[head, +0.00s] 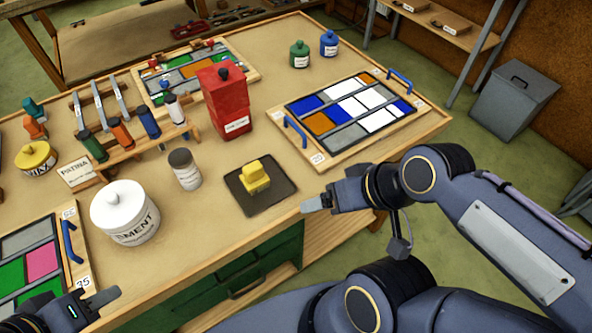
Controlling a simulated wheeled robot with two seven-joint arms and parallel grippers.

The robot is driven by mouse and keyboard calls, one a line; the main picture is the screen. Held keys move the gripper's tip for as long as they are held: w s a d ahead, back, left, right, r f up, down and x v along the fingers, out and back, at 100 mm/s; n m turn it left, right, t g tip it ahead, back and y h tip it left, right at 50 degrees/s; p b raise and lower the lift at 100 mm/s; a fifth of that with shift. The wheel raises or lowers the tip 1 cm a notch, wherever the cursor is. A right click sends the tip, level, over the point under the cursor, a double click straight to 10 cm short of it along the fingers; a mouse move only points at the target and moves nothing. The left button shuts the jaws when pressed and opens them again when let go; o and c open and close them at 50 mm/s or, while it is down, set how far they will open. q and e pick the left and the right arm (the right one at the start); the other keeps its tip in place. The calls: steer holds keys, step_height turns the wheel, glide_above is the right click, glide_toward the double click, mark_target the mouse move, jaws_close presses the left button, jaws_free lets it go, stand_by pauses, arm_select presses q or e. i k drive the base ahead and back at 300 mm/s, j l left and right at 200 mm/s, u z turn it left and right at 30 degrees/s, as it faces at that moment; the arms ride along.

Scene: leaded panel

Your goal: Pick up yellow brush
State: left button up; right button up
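The yellow brush (255,178) is a blocky yellow piece with a raised grip on top. It sits on a dark square tray (276,203) near the front edge of the workbench. My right gripper (312,204) is at the bench's front edge, to the right of the tray and apart from the brush. It is seen side-on, so its finger gap is hidden. My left gripper (112,293) is at the bottom left, near the number 35 panel and far from the brush. It is partly cut off by the frame, and its opening cannot be made out.
A white cement tub (125,215) and a grey-lidded jar (185,170) stand left of the tray. A red canister (226,105) stands behind it. A leaded panel with blue handles (345,118) lies back right. Bare wood surrounds the tray.

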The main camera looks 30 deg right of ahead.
mark_target(254, 179)
steer(key=z, duration=0.5)
steer(key=l+u, duration=0.1)
steer(key=u, duration=0.35)
steer(key=l+u, duration=0.1)
steer(key=u, duration=0.4)
steer(key=l+u, duration=0.1)
steer(key=u, duration=0.35)
steer(key=l+u, duration=0.1)
steer(key=u, duration=0.4)
steer(key=l+u, duration=0.1)
steer(key=u, duration=0.35)
steer(key=k+l+u, duration=0.6)
steer(key=u, duration=0.2)
steer(key=k+l, duration=0.25)
steer(key=k, duration=0.25)
steer(key=u, duration=0.05)
